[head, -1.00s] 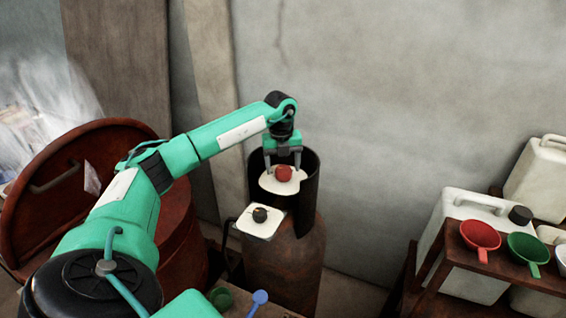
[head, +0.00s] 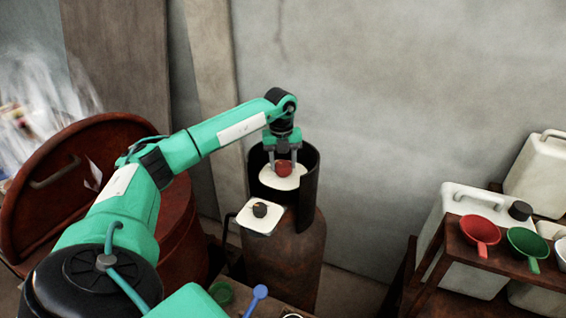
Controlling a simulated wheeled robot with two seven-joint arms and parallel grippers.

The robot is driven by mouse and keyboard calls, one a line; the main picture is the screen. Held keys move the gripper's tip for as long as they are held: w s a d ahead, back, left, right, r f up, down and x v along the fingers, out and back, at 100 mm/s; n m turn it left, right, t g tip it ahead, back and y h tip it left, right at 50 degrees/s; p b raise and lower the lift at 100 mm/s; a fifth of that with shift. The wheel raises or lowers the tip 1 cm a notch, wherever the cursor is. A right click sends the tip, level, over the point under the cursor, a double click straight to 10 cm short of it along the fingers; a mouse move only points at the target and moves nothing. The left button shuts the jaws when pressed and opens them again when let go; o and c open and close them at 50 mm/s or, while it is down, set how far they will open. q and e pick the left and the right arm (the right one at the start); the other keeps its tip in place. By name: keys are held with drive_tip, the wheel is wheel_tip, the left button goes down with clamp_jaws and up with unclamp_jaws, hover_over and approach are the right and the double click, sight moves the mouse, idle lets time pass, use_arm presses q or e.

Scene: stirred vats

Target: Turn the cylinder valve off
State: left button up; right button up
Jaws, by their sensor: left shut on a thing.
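The gas cylinder (head: 290,262) is rusty brown and stands upright against the wall, with a dark open collar (head: 310,190) around its top. Inside the collar a red valve knob (head: 284,168) sits above a white plate (head: 281,183). My left gripper (head: 283,166) reaches down into the collar from above. Its two fingers are shut on the red knob, one at each side. My right gripper is not in view.
A white plate with a black knob (head: 260,210) is fixed at the cylinder's front left. A rusty drum with a raised lid (head: 60,180) stands left.

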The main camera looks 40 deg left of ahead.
use_arm(q)
drive_tip(key=m+b, duration=0.1)
drive_tip(key=m, duration=0.2)
drive_tip(key=shift+b, duration=0.3)
drive_tip(key=m+b, duration=0.1)
drive_tip(key=m, duration=0.3)
drive_tip(key=shift+m+b, duration=0.3)
drive_tip(key=m+b, duration=0.1)
drive_tip(key=m, duration=0.3)
drive_tip(key=shift+w+m, duration=0.1)
drive_tip(key=shift+m, duration=0.2)
drive_tip(key=m+b, duration=0.1)
drive_tip(key=m, duration=0.3)
drive_tip(key=shift+r, duration=0.1)
drive_tip(key=shift+m, duration=0.5)
drive_tip(key=o, duration=1)
drive_tip(key=shift+d, duration=0.1)
